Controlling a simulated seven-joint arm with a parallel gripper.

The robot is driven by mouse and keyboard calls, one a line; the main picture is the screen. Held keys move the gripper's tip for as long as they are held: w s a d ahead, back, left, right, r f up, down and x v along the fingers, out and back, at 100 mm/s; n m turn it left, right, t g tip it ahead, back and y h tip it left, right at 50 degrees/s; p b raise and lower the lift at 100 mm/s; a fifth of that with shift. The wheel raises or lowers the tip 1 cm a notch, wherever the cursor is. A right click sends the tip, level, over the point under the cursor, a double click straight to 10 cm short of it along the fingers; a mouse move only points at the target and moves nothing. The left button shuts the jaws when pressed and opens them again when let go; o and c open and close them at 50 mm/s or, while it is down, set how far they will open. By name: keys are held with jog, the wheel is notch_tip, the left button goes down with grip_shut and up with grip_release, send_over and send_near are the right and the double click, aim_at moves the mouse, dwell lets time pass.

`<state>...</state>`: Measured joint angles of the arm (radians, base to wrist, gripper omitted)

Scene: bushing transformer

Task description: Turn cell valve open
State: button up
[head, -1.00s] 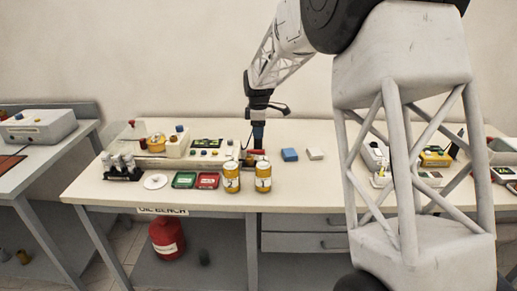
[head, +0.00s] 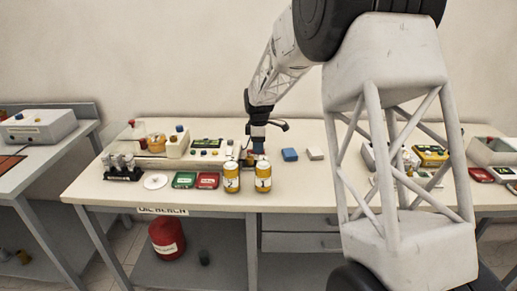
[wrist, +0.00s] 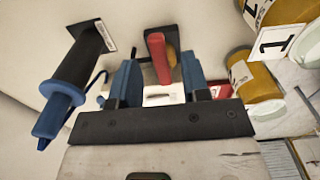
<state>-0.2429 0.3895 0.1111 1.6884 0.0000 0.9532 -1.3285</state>
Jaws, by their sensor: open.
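A red lever handle (wrist: 157,52), which I take to be the cell valve's, shows in the wrist view. It points along the gap between the two blue fingers of my gripper (wrist: 159,78). The fingers are open, one on each side of the handle, with visible space around it. I cannot tell how deep the handle sits between them. Part of the valve body is hidden behind the gripper. In the head view my gripper (head: 258,146) is low over the bench (head: 345,190), just behind the yellow cans, and the handle is mostly hidden there.
Yellow cans labelled 2 (head: 232,178) and 1 (head: 263,178) stand close in front of my gripper. Left are a pale test unit (head: 175,146), a green tray (head: 184,180) and a red tray (head: 207,180).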

jog(key=shift+f, duration=0.75)
grip_shut()
